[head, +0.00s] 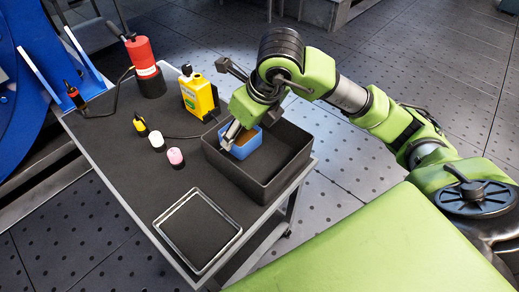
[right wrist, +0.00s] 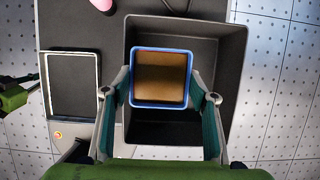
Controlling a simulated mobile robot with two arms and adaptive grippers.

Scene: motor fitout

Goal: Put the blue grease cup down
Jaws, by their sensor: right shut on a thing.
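The blue grease cup (head: 243,146) is a square blue cup with brown content, and it is within the outline of the black bin (head: 292,169) on the cart. My right gripper (head: 232,138) is shut on it. In the right wrist view the cup (right wrist: 161,104) shows from above between the two fingers of my right gripper (right wrist: 161,97), over the left part of the bin (right wrist: 226,84). I cannot tell whether the cup's bottom touches the bin floor. My left gripper is not in view.
The dark cart top (head: 110,130) carries a silver-rimmed tray (head: 197,232), a yellow bottle (head: 198,97), a red cylinder tool (head: 146,66), a white cup (head: 157,141) and a pink one (head: 175,157). The right part of the bin is empty.

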